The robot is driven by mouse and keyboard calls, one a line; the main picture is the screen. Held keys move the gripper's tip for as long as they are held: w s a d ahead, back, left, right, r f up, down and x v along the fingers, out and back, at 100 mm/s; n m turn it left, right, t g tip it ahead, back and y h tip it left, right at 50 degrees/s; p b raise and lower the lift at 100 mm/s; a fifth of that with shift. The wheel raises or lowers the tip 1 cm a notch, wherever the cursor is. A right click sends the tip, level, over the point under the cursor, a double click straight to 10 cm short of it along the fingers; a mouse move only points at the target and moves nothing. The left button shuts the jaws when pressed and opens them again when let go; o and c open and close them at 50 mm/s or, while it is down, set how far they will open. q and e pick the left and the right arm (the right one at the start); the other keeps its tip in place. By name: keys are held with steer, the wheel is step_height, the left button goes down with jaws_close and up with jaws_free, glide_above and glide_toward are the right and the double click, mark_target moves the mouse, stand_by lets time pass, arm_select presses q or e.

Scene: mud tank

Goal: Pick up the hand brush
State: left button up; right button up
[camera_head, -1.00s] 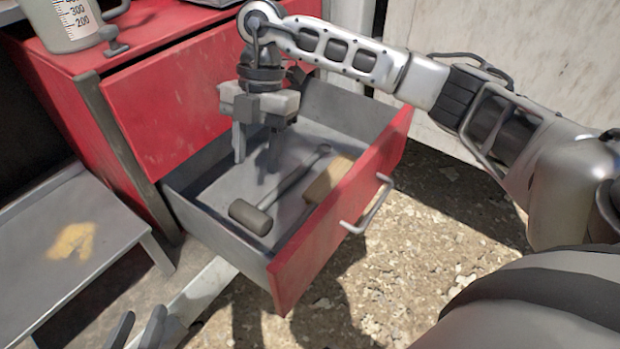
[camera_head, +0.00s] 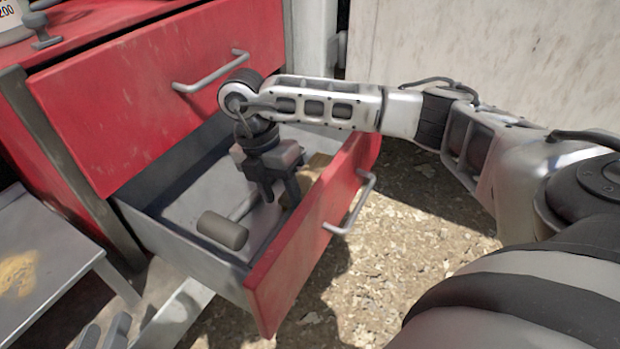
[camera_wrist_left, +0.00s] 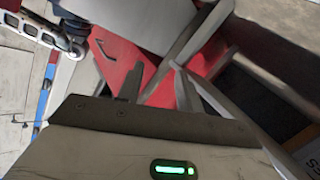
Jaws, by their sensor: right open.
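A tan block-like object (camera_head: 319,161), likely the hand brush, lies in the open red drawer (camera_head: 300,235) near its front panel. My right gripper and the front panel mostly hide it, and its bristles are not visible. My right gripper (camera_head: 280,197) points down inside the drawer, open, just to the left of the tan object; I cannot tell whether it touches it. My left gripper (camera_head: 103,334) is at the bottom left of the head view, outside the drawer. Its fingers stand apart and empty, and they also show in the left wrist view (camera_wrist_left: 158,88).
A mallet (camera_head: 222,230) with a dark head lies in the drawer beside my right gripper. The red cabinet (camera_head: 150,100) with a closed upper drawer and its handle (camera_head: 212,72) stands behind. A grey bench (camera_head: 45,250) is at the left. Gravel ground lies right of the drawer.

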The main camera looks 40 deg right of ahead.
mark_target(287, 214)
steer(key=b+x, duration=0.2)
steer(key=x, duration=0.2)
steer(key=shift+a, duration=0.1)
steer(key=shift+s+f, duration=0.15)
steer(key=shift+f, duration=0.25)
jaws_close()
arm_select(q)
steer(key=shift+d+r+n+t+h, duration=0.3)
steer(key=shift+r+n+h, duration=0.1)
steer(key=shift+r, duration=0.2)
